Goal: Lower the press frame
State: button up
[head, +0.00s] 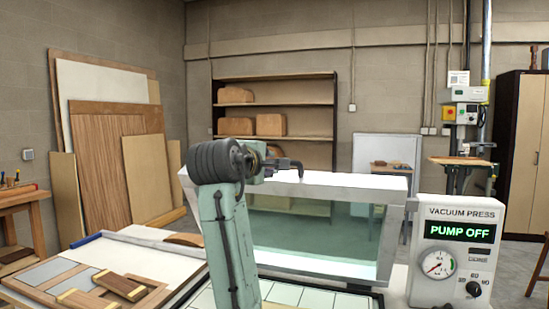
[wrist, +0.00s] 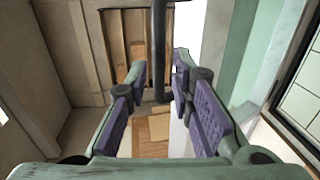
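The press frame (head: 330,184) is raised and tilted in the head view, a pale frame around a see-through green membrane (head: 315,235). A dark bent bar at its top edge (head: 290,164) looks like its handle. My gripper is mostly hidden behind my arm in the head view, close to this bar. In the wrist view my gripper (wrist: 160,75) is open, its purple-padded fingers on either side of a dark bar (wrist: 158,45). Gaps show between the bar and both pads. The control box (head: 457,250) reads "PUMP OFF".
A worktable with wood pieces (head: 122,285) stands at the left front. Gridded press bed (head: 280,294) lies below the frame. Boards (head: 112,160) lean at the left wall. A shelf (head: 275,104) stands behind, and a brown cabinet (head: 520,150) at the right.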

jog(key=p+x, duration=0.1)
jog(key=x, duration=0.5)
jog(key=shift+p, duration=0.4)
jog(key=shift+c, duration=0.2)
jog(key=shift+s, duration=0.1)
grip_shut()
